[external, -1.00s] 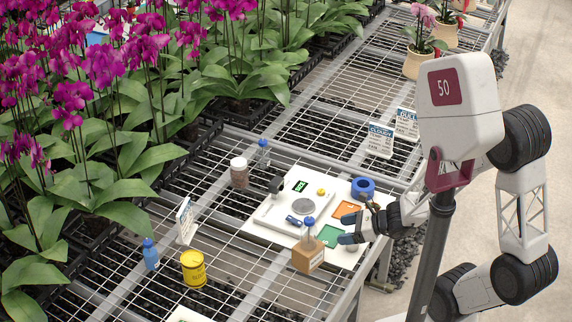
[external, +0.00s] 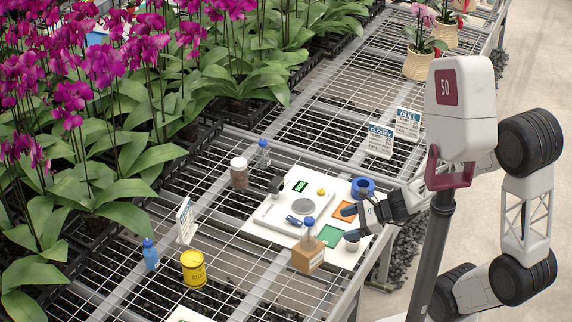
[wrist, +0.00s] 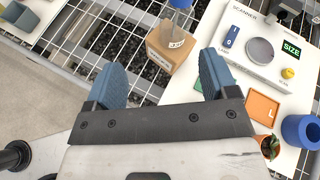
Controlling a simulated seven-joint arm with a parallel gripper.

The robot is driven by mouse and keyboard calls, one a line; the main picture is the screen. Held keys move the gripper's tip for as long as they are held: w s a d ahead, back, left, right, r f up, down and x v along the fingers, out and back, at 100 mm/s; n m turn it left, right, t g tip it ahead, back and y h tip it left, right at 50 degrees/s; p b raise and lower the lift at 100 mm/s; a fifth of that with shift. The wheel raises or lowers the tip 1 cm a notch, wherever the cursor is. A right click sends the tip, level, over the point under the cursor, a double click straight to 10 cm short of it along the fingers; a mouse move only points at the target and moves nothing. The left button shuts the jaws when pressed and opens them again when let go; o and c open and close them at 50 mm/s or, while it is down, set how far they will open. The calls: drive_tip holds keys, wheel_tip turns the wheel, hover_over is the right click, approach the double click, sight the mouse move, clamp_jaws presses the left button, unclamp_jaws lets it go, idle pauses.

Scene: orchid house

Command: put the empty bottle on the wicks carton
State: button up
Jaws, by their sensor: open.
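A brown carton (external: 307,258) with a white label stands at the bench's front edge; it also shows in the wrist view (wrist: 166,50). A clear bottle with a blue cap (external: 308,234) appears to stand upright on its top; its lower part shows in the wrist view (wrist: 177,17). The bottle looks empty. My gripper (external: 351,223) is to the right of the bottle and carton, apart from both. In the wrist view my gripper (wrist: 162,75) has its blue fingers wide apart with nothing between them.
A white scanner board (external: 262,228) with green and orange squares lies behind the carton.

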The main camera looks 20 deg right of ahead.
drive_tip(key=s+d+r+n+h, duration=0.2)
drive_tip(key=d+r+n+h, duration=0.4)
drive_tip(key=d+r+n, duration=0.3)
drive_tip(key=s+d+r+n+g+h, duration=0.1)
drive_tip(key=s+d+r+n+h, duration=0.2)
drive_tip(key=d+r+n+h, duration=0.3)
drive_tip(key=d+r+n, duration=0.3)
drive_tip(key=d+n, duration=0.1)
drive_tip(key=d, duration=0.2)
drive_tip(key=shift+s+g, duration=0.15)
drive_tip(key=shift+g, duration=0.15)
